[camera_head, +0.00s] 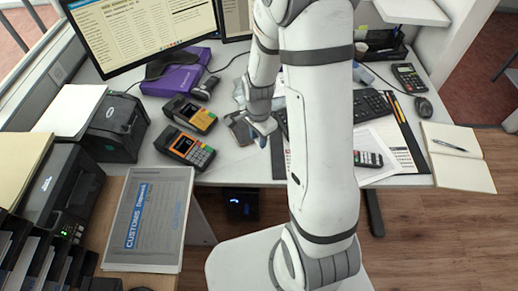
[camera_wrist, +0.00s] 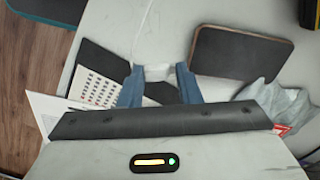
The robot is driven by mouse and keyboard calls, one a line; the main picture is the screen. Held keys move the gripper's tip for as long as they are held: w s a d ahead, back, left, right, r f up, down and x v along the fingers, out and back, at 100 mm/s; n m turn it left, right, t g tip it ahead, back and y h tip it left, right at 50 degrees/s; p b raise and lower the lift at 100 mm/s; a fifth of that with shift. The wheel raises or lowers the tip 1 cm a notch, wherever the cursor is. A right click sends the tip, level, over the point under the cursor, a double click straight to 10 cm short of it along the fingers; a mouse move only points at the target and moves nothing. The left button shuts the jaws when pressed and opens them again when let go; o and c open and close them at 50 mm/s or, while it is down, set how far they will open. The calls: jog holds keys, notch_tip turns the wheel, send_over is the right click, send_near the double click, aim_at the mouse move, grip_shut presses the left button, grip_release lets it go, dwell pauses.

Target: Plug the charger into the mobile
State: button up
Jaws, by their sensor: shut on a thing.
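My gripper (camera_wrist: 158,78) is shut on a small white charger plug (camera_wrist: 155,72), held between its two blue-grey fingers in the wrist view. A thin white cable (camera_wrist: 145,28) runs up from the plug. The mobile (camera_wrist: 238,56), a dark slab with a brownish edge, lies to the right of the fingers, apart from the plug. In the head view my gripper (camera_head: 262,127) is low over the desk, close beside the mobile (camera_head: 238,131), which it partly hides. The charger cannot be made out there. The mobile's port cannot be made out.
A crumpled clear plastic bag (camera_wrist: 278,103) lies near the mobile. Two card terminals (camera_head: 190,115) (camera_head: 185,149) stand to the left. A keyboard (camera_head: 371,105), calculator (camera_head: 408,77), mouse (camera_head: 423,107) and notebook (camera_head: 458,165) are to the right. My arm hides the desk's middle.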

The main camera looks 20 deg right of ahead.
aim_at(253, 148)
jog(key=shift+s+f+m, duration=0.2)
jog(key=shift+f+m, duration=0.2)
jog(key=shift+f, duration=0.05)
jog(key=shift+f, duration=0.1)
jog(key=shift+w+f+b, duration=0.1)
jog(key=shift+f+b, duration=1.7)
jog(key=shift+f, duration=0.35)
jog(key=shift+w+a, duration=0.25)
jog(key=shift+w, duration=0.45)
jog(key=shift+a+f, duration=0.1)
jog(key=shift+a, duration=0.1)
jog(key=shift+w+a, duration=0.1)
jog(key=shift+w, duration=0.65)
